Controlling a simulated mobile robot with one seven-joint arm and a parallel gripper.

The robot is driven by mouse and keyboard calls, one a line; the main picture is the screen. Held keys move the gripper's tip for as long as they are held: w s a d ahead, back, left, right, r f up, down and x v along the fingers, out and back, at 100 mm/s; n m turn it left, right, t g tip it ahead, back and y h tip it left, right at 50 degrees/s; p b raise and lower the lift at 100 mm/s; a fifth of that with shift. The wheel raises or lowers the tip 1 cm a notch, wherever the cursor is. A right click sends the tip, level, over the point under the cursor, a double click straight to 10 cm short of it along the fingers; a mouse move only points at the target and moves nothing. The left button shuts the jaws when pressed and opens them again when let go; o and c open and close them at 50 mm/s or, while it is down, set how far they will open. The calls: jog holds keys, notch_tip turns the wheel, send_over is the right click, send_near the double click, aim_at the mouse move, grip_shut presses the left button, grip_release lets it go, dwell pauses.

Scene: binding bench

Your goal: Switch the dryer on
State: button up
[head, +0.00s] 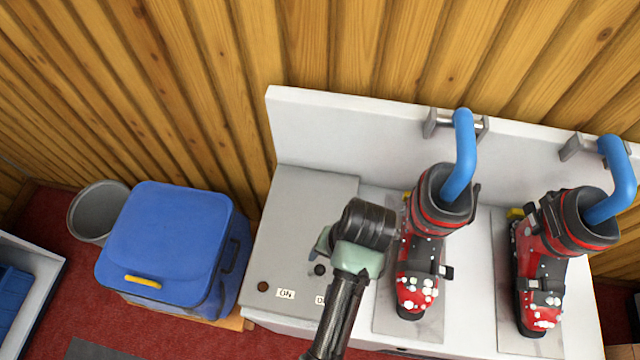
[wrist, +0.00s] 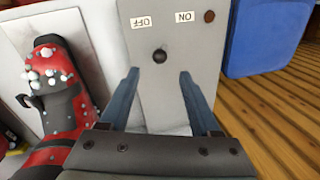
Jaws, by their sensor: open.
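The dryer (head: 320,115) is a white unit with a grey control panel (head: 305,200) at its left end. A small black switch knob (head: 320,269) stands on the panel; in the wrist view the knob (wrist: 159,57) lies ahead, between the finger lines. An ON label (wrist: 185,16) and an OFF label (wrist: 141,22) sit beside it, with a dark brown round lamp (wrist: 209,16) near ON. Which way the knob leans is not clear. My gripper (wrist: 160,76) is open and empty above the panel, apart from the knob as far as I can tell. In the head view my arm partly covers the OFF label.
Two red-and-black ski boots (head: 417,255) (head: 540,270) with white blobs stand on the dryer, under blue tubes (head: 463,150) (head: 618,175). The nearer boot (wrist: 60,105) is close beside my gripper. A blue lidded box (head: 170,230) and a grey bin (head: 97,212) stand left.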

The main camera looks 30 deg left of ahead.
aim_at(321, 269)
jog(key=f, duration=0.3)
jog(key=a+f, duration=0.1)
jog(key=f, duration=0.3)
jog(key=a+f, duration=0.1)
jog(key=f, duration=0.2)
jog(key=shift+f, duration=0.15)
grip_shut()
dwell(1.0)
